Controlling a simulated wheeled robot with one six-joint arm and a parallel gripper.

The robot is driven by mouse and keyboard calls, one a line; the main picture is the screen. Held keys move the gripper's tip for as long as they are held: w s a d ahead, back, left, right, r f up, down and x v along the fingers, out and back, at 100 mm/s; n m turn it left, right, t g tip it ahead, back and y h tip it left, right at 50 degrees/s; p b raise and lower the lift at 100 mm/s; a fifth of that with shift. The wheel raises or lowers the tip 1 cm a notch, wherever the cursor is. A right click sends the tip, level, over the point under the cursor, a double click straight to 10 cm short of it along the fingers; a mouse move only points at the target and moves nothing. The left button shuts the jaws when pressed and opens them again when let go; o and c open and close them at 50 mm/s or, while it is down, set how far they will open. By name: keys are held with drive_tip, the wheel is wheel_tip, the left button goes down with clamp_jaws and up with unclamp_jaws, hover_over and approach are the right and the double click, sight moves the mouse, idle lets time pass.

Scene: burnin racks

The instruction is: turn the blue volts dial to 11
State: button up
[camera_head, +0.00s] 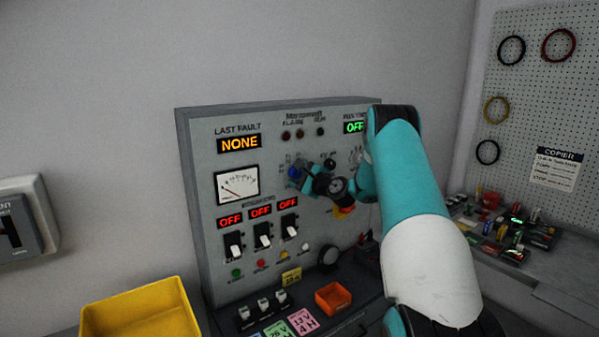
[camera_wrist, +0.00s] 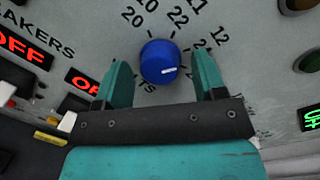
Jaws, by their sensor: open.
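The blue volts dial (camera_wrist: 161,60) is a round knob on the grey panel, with numbers printed around it. Its white mark points to the right in the wrist view, toward a partly hidden number. The printed 11 is at the top right, partly cut off by the frame edge. In the head view the dial (camera_head: 294,172) is partly hidden by my gripper (camera_head: 303,180). My gripper (camera_wrist: 162,76) is open, with one teal finger on each side of the dial and a visible gap to it.
The panel (camera_head: 195,190) also carries a needle meter (camera_head: 237,185), red OFF displays (camera_head: 260,211) and several switches. A yellow bin (camera_head: 140,315) stands at the front left. An orange tray (camera_head: 333,298) and coloured notes lie on the ledge below.

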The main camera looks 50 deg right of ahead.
drive_tip(key=c, duration=0.9)
